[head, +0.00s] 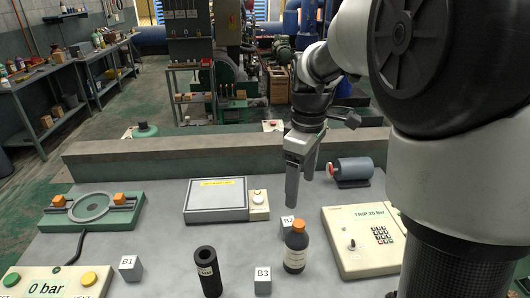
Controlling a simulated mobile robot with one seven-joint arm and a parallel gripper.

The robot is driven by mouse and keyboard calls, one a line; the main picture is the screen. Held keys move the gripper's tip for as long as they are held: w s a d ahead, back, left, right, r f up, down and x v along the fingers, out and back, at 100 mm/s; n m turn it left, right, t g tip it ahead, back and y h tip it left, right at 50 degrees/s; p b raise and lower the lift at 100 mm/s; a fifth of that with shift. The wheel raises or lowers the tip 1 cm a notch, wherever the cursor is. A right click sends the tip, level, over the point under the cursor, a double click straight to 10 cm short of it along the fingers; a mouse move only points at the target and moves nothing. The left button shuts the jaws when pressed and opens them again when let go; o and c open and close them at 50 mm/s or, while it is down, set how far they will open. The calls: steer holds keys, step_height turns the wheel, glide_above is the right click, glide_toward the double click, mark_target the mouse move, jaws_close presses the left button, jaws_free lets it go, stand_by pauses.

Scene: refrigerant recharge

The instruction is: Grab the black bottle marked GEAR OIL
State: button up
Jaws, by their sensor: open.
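A dark bottle with an orange cap (295,252) stands upright on the grey bench (160,215), right of centre near the front. It carries a pale label whose print is too small to read. My gripper (300,192) points down above and behind the bottle in the picture. Its fingers are open and empty, apart from the bottle. No other black bottle is clear on the bench.
A black hollow cylinder (207,272) stands left of the bottle. Cube B3 (262,281) and another marked cube (286,224) sit close to the bottle. A keypad box (362,242) is on the right, a motor (352,170) behind it. The bench middle-left is clear.

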mark_target(297, 232)
steer(key=shift+n, duration=0.3)
steer(key=f, duration=1.3)
steer(key=shift+w, duration=0.35)
steer(key=f, duration=0.5)
steer(key=shift+s+d+f, duration=0.1)
steer(key=shift+s+d, duration=0.05)
steer(key=shift+d, duration=0.1)
jaws_close()
